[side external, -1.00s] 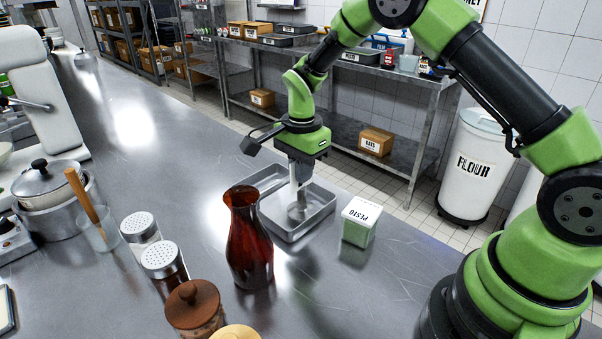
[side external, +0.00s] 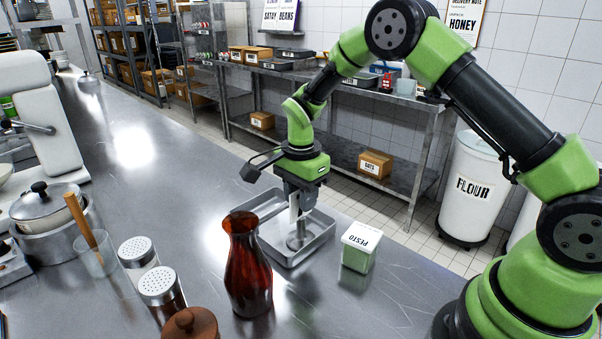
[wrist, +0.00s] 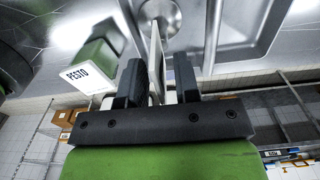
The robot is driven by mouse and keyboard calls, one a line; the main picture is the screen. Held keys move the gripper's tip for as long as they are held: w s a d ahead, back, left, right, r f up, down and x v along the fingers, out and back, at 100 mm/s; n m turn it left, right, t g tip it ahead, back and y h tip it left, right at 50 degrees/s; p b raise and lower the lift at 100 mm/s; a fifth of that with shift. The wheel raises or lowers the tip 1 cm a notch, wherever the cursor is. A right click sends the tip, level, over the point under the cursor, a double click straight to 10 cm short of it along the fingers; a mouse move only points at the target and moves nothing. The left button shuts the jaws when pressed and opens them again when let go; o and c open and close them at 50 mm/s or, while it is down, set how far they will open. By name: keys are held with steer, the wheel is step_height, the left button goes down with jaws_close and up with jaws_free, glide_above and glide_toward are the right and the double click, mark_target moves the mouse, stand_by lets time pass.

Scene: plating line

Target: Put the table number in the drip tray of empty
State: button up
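The drip tray (side external: 326,234) is a shallow steel rectangular tray on the counter, also in the wrist view (wrist: 232,20). In the wrist view the card (wrist: 156,50) shows nearly edge-on. My gripper (side external: 299,206) points down over the tray with its fingers either side of the card. In the wrist view my gripper (wrist: 160,62) looks open, with gaps between card and fingers. The card's print cannot be read.
A dark red glass carafe (side external: 247,270) stands just in front of the tray. A green pesto box (side external: 359,248) stands to its right. Shakers (side external: 160,290), a glass (side external: 95,255) and a pot (side external: 48,205) are at the left.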

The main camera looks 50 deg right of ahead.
mark_target(302, 218)
step_height(302, 218, up, 10)
steer(key=shift+r, duration=0.1)
steer(key=s+a+r+n+t+y, duration=0.15)
steer(key=s+r+n+t, duration=0.25)
steer(key=s+r+n, duration=0.55)
steer(key=s+a+r+n+t, duration=0.1)
steer(key=s+n, duration=0.1)
steer(key=s, duration=0.5)
steer(key=s+r+n+t, duration=0.1)
steer(key=s+n+t, duration=0.1)
steer(key=s, duration=0.4)
steer(key=shift+s+a, duration=0.35)
steer(key=shift+a, duration=0.05)
